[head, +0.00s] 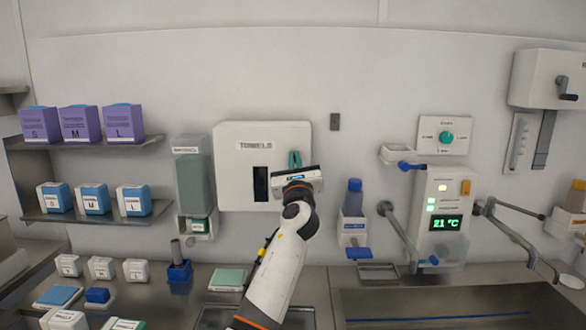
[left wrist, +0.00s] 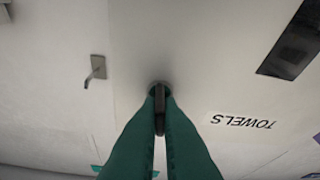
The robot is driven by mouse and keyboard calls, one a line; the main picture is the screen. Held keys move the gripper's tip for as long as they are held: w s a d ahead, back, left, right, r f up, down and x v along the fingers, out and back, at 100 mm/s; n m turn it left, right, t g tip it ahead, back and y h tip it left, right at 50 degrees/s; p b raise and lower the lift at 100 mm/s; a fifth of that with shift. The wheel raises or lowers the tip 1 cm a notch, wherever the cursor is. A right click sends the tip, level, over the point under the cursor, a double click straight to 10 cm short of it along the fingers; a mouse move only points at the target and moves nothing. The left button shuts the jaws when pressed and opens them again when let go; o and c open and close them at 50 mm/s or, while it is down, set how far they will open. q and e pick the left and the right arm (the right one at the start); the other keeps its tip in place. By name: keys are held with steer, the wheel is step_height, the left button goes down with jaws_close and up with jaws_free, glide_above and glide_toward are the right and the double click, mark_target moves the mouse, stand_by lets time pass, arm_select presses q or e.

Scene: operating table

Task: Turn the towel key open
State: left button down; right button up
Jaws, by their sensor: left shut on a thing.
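The white towel dispenser (head: 235,190) hangs on the wall, with a TOWELS label and a dark slot. Its label (left wrist: 240,121) shows upside down in the left wrist view. The towel key (left wrist: 160,108) is a dark narrow piece on a round dark base on the dispenser's front. My left gripper (left wrist: 160,98) has its two green fingers on either side of the key, shut on it. In the head view, my left gripper (head: 295,160) is at the right part of the dispenser, and the hand hides the key. My right gripper is not in view.
A soap dispenser (head: 193,180) hangs left of the towel dispenser. A blue-capped bottle (head: 354,198) and a tap unit with a green display (head: 446,222) are to the right. Shelves with purple boxes (head: 79,124) are at the left. A small wall hook (left wrist: 97,68) shows in the left wrist view.

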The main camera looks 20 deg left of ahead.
arm_select(q)
steer(key=n+g+y, duration=0.1)
steer(key=n+g, duration=0.1)
steer(key=n, duration=0.4)
steer(key=n+g+y, duration=0.1)
steer(key=n+g, duration=0.1)
steer(key=n, duration=0.5)
steer(key=n+g+y+b, duration=0.1)
steer(key=n+g, duration=0.1)
steer(key=n, duration=0.4)
steer(key=shift+r+g+y, duration=0.25)
steer(key=shift+g+y, duration=0.15)
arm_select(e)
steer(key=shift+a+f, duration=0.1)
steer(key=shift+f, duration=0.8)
arm_select(q)
steer(key=shift+d+n, duration=0.1)
steer(key=shift+n, duration=0.3)
steer(key=c, duration=1.6)
jaws_free()
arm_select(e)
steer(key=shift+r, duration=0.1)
